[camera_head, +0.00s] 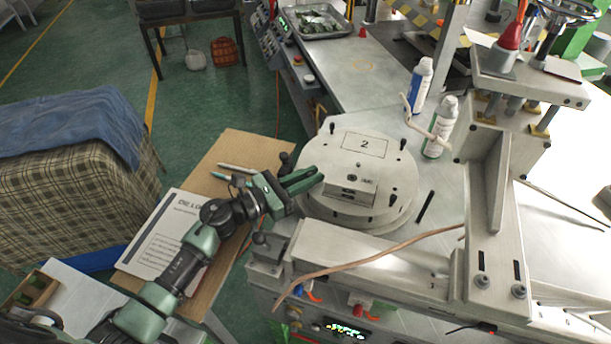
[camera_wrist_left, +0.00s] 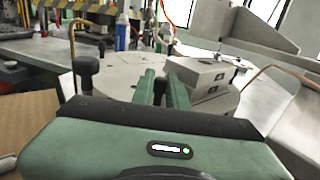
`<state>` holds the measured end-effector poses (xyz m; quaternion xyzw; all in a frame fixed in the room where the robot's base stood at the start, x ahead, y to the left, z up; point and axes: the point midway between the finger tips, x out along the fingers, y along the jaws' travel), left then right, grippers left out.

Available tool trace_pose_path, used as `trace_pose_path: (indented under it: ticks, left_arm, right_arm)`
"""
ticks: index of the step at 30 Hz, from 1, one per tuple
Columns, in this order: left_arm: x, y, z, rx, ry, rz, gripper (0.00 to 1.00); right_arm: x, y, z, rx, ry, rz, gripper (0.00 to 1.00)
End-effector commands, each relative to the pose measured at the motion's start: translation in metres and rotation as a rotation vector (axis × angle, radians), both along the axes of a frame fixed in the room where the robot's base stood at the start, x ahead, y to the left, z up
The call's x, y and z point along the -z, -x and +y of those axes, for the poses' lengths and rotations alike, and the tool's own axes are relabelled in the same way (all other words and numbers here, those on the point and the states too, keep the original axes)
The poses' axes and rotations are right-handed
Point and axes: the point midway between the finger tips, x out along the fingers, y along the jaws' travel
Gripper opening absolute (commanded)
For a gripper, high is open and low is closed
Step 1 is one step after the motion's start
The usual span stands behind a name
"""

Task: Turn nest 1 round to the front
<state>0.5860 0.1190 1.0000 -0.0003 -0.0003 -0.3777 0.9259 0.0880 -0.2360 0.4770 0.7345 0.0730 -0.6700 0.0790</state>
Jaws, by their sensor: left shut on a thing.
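The round grey turntable (camera_head: 318,206) carries a plate marked "2" (camera_head: 364,147) on its far side. A grey metal block (camera_head: 350,184) sits near its middle front. No mark "1" is readable. Small black pegs, one of them at the right (camera_head: 391,199), stand around the rim. My left gripper (camera_head: 318,178) reaches over the left rim, its fingers close together. The wrist view shows the two green fingers (camera_wrist_left: 162,88) beside the block (camera_wrist_left: 203,73). My right gripper is not in view.
A metal press frame (camera_head: 492,240) and a copper-coloured hose (camera_head: 370,259) lie to the right and front. A board with a paper sheet (camera_head: 165,232) is at the left.

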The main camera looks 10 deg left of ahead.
Motion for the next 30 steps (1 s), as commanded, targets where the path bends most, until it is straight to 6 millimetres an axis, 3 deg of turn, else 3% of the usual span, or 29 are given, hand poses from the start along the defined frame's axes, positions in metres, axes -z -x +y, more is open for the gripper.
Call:
trace_pose_path:
  ticks: [3, 4, 16, 30]
  left_arm:
    - [0.001, 0.000, 0.001, -0.003, 0.001, 0.002, 0.00]
    - [0.001, 0.000, 0.001, -0.003, 0.001, 0.002, 0.22]
    - [0.003, 0.004, 0.005, -0.003, -0.001, 0.002, 0.22]
    - [0.003, 0.053, 0.052, -0.002, -0.001, 0.002, 0.22]
  right_arm:
    - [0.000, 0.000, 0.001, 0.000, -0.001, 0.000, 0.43]
    - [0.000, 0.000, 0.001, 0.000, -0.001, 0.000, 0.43]
    - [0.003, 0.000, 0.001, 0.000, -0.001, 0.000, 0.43]
    - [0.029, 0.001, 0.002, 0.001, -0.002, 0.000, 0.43]
